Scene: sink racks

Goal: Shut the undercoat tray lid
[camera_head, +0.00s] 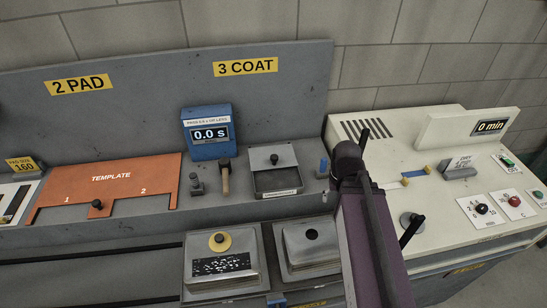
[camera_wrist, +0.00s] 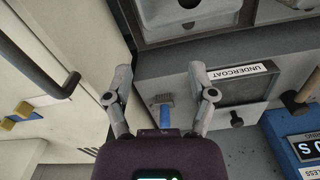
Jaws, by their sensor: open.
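The undercoat tray (camera_head: 277,190) is a dark box under the 3 COAT sign, left of my arm. Its grey lid (camera_head: 268,157) with a black knob (camera_head: 274,158) covers the back part, and a dark opening shows at the front. In the wrist view the UNDERCOAT label (camera_wrist: 246,77) marks the tray's front edge, with the dark opening (camera_wrist: 240,92) beside it and the knob (camera_wrist: 236,118) beyond. My gripper (camera_wrist: 160,74) is open and empty. The tray lies to the right of its fingers there, and the knob is apart from them. My gripper's fingertips are not clear in the head view.
A blue-handled brush (camera_wrist: 164,112) shows between my fingers; it also shows in the head view (camera_head: 323,168). A wooden-handled tool (camera_head: 225,178) and a blue timer (camera_head: 208,132) stand left of the tray. Steel trays (camera_head: 225,262) lie in front. A cream machine (camera_head: 385,150) stands at right.

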